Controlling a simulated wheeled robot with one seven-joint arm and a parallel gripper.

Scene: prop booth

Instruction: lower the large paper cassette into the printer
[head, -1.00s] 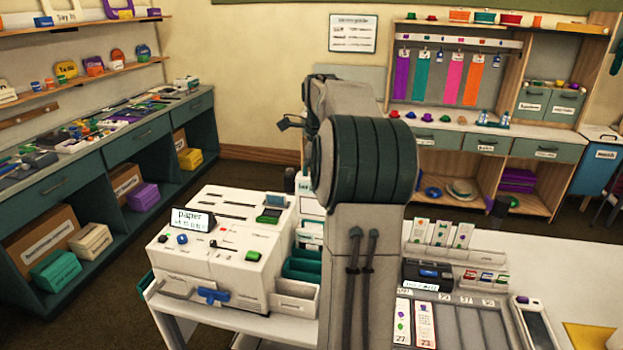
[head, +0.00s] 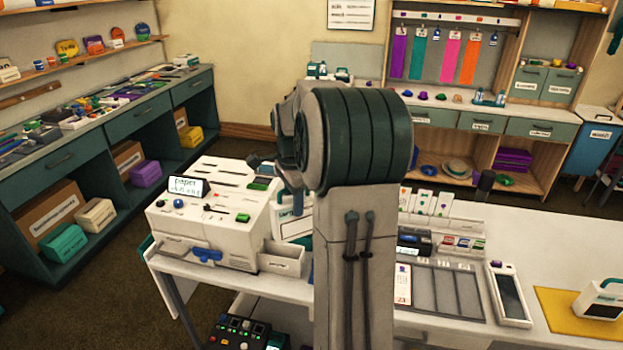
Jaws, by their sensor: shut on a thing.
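The printer (head: 225,228) is a boxy white machine on the left end of the white table. It has a small display (head: 188,187) whose top word looks like "paper", and a blue lever (head: 207,254) low on its front. My large grey and dark green arm stands in the middle of the view and hides what lies behind it. My gripper is hidden behind the arm. A white labelled piece with a green edge (head: 290,222) shows between printer and arm; I cannot tell whether it is the paper cassette or whether it is held.
A white open bin (head: 282,262) stands at the printer's right. Card holders, a grey slotted tray (head: 445,290) and a handheld device (head: 510,295) lie right of my arm. A yellow mat (head: 562,318) carries a white device. The table's back right is clear.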

